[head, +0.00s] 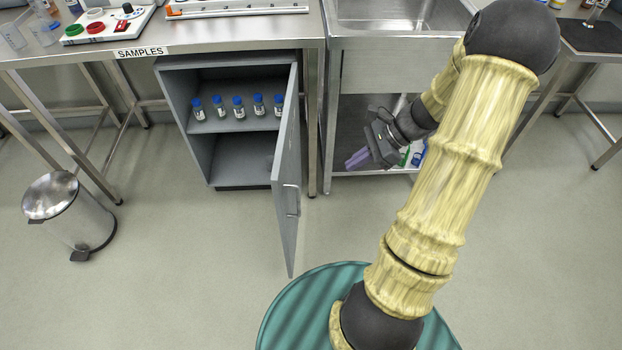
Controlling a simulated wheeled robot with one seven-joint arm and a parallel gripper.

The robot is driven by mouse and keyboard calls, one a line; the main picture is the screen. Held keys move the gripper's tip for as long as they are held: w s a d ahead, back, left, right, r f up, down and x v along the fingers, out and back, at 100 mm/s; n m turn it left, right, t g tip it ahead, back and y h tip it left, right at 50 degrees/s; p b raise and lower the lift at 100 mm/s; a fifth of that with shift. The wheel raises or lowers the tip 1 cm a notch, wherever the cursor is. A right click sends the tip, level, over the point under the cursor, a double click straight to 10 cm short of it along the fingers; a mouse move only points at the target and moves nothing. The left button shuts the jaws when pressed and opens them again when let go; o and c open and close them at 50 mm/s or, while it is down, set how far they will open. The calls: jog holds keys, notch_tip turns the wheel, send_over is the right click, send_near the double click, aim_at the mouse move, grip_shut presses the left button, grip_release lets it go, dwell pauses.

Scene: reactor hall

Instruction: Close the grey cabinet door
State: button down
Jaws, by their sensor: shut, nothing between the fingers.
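The grey cabinet (195,150) stands under the steel bench marked SAMPLES. Its door (287,180) is hinged on the right side and stands wide open, swung out towards me. The bar handle (293,200) is on the door near its free edge, on the side facing right. My gripper (357,160) is to the right of the door, in front of the steel sink unit, with its purple fingers shut and empty. It points left towards the door, with a gap between the fingertips and the door.
Several blue-capped vials (238,107) stand on the cabinet's shelf. A steel pedal bin (70,213) stands on the floor at the left. The sink unit (390,60) is right of the cabinet, with bottles (418,154) on its lower shelf. The floor before the cabinet is clear.

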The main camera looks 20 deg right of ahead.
jog(key=shift+f, duration=0.1)
jog(key=a+r+b+x, duration=0.2)
jog(key=b+x, duration=0.1)
jog(key=x, duration=0.9)
jog(key=shift+w+a+f, duration=0.2)
jog(key=shift+a+f, duration=0.05)
jog(key=shift+a, duration=0.05)
